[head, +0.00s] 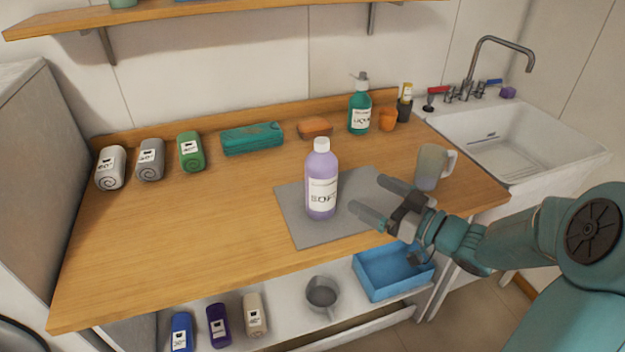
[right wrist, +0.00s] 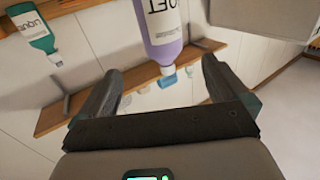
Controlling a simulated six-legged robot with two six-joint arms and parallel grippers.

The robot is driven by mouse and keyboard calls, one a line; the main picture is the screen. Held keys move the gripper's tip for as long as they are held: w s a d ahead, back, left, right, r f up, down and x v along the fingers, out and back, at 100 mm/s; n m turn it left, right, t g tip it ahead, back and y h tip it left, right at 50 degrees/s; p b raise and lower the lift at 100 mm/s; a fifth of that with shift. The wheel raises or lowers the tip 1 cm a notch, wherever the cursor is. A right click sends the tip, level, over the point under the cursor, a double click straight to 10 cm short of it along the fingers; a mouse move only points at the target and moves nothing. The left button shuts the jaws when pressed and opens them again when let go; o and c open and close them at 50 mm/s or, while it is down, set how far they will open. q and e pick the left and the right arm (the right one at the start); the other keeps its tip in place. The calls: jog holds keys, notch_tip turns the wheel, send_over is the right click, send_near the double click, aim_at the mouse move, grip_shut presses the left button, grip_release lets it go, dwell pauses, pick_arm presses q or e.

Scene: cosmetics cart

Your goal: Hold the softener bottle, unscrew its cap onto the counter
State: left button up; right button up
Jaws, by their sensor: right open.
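The softener bottle (head: 322,184) is lilac with a white label and stands upright on a grey mat (head: 290,222) on the wooden counter (head: 180,232). Its white cap (head: 321,145) is on its neck. My right gripper (head: 368,196) is open and empty, just right of the bottle, with its fingers pointing toward it. My left gripper is not in view.
A frosted mug (head: 430,167) stands right of the mat, close to my right arm. Rolled towels (head: 150,160), a teal pack (head: 252,138), a sponge (head: 314,128) and a green pump bottle (head: 360,110) line the back. A sink (head: 510,140) is at right. The counter's front left is clear.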

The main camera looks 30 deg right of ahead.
aim_at(334, 175)
jog(key=p+x, duration=0.1)
jog(key=x, duration=0.8)
jog(key=shift+w+a+r, duration=0.1)
jog(key=shift+w+a, duration=0.05)
jog(key=shift+w, duration=0.05)
jog(key=shift+w+a, duration=0.25)
jog(key=shift+w, duration=0.2)
jog(key=p+x, duration=0.2)
jog(key=x, duration=0.3)
jog(key=shift+w+a, duration=0.1)
jog(key=c, duration=1.4)
